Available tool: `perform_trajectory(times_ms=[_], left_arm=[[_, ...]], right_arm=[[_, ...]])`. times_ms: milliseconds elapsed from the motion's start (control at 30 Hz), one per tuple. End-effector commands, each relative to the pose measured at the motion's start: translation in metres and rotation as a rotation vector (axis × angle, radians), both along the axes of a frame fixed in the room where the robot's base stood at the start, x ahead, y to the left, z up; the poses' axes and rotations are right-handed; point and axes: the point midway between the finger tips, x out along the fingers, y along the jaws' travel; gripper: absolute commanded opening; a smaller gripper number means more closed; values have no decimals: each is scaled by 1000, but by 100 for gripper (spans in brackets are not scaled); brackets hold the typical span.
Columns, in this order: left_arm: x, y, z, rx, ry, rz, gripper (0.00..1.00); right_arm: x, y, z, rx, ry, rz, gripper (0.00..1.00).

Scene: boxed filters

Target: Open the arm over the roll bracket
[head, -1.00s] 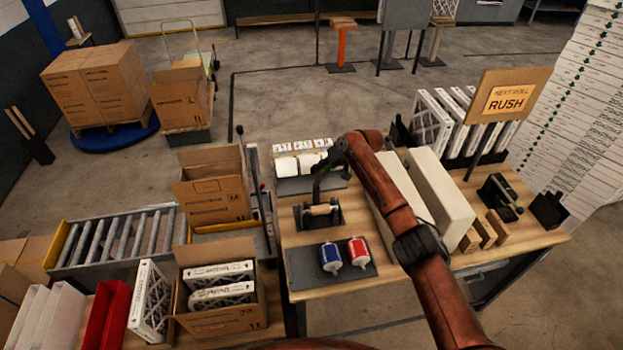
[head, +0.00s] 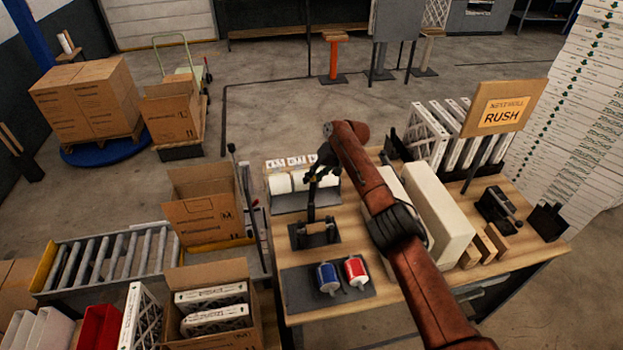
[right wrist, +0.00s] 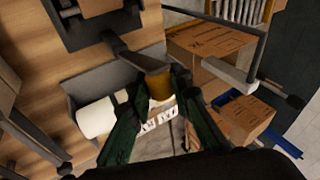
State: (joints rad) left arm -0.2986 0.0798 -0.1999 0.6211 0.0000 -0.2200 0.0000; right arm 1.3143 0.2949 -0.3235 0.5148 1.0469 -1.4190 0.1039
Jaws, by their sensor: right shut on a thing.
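The roll bracket (head: 316,238) stands on the wooden bench, a dark base with a short spindle across it. Its dark arm (head: 311,204) stands up from the base, swung up off the spindle. My right gripper (head: 318,174) is at the arm's upper end. In the right wrist view, the green fingers of my right gripper (right wrist: 158,97) are shut around the yellow-brown end (right wrist: 159,84) of the bracket arm (right wrist: 128,53). The bracket base (right wrist: 85,22) shows at the top there. My left gripper is not in view.
White rolls (head: 300,181) stand just behind the bracket. A blue roll (head: 327,278) and a red roll (head: 355,271) lie on a dark mat in front. Large white blocks (head: 436,205) stand to the right, close to my right arm. An open carton (head: 207,212) is at left.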

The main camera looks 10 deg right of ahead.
Motion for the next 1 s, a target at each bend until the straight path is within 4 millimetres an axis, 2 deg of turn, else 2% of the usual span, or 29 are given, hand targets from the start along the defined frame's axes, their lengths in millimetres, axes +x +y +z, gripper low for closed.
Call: perform_trajectory(times_ms=[167, 200, 433, 767, 1000], left_arm=[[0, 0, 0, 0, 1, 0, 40], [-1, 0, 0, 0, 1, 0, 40], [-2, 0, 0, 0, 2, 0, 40], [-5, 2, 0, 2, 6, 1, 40], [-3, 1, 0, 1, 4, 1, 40]], right_arm=[[-1, 2, -2, 3, 2, 2, 0], [-1, 2, -2, 3, 1, 1, 21], [0, 1, -1, 1, 0, 0, 36], [0, 0, 1, 1, -1, 1, 37], [-5, -12, 21, 2, -3, 1, 37]])
